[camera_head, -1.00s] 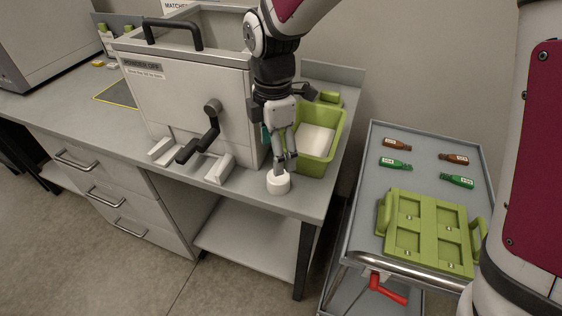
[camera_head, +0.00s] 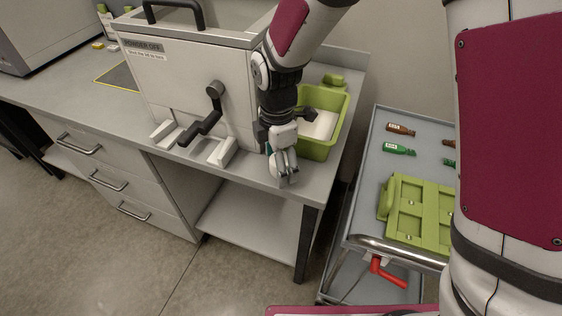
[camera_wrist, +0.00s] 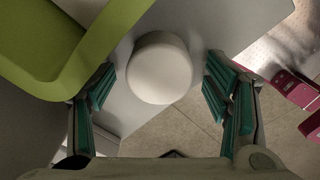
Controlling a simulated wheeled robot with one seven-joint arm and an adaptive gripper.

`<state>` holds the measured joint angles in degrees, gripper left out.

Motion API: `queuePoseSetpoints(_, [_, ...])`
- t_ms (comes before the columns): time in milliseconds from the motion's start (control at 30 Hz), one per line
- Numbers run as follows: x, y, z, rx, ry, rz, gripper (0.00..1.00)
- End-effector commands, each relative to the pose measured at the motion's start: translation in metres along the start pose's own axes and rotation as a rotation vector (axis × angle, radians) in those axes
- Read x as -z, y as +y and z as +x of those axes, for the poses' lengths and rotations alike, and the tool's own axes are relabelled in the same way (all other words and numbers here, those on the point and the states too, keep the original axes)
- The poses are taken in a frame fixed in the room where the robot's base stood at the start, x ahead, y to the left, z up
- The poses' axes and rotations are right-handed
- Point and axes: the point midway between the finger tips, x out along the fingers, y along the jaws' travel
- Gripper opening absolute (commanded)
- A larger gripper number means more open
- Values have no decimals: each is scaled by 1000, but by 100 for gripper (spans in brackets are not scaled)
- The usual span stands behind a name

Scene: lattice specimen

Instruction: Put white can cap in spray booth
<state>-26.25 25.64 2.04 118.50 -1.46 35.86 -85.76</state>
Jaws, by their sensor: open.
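The white can cap (camera_wrist: 160,68) is a round white piece between the two teal-padded fingers of my gripper (camera_wrist: 164,88) in the wrist view. The fingers are spread, with a gap on each side of the cap. It sits near the counter's front corner. In the head view my gripper (camera_head: 285,173) points down at that corner and I cannot make out the cap behind it. The spray booth, which I take to be the large pale box (camera_head: 185,85) with a black top handle and a black front crank, stands left of my gripper.
A green bin (camera_head: 338,120) with a white item inside stands behind my gripper; its rim shows close in the wrist view (camera_wrist: 95,50). A grey cart (camera_head: 375,165) at right holds bottles and a green tray (camera_head: 418,210). White blocks (camera_head: 222,153) sit before the box.

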Motion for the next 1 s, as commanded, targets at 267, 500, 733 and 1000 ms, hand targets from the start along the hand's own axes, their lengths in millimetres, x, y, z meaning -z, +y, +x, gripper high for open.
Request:
queuePoseSetpoints(267, [0, 0, 0, 0, 0, 0, 36])
queuePoseSetpoints(500, [0, 0, 0, 0, 0, 0, 33])
queuePoseSetpoints(733, [0, 0, -9, -1, 0, 0, 33])
queuePoseSetpoints(1000, [8, -8, -38, 0, 0, -4, 33])
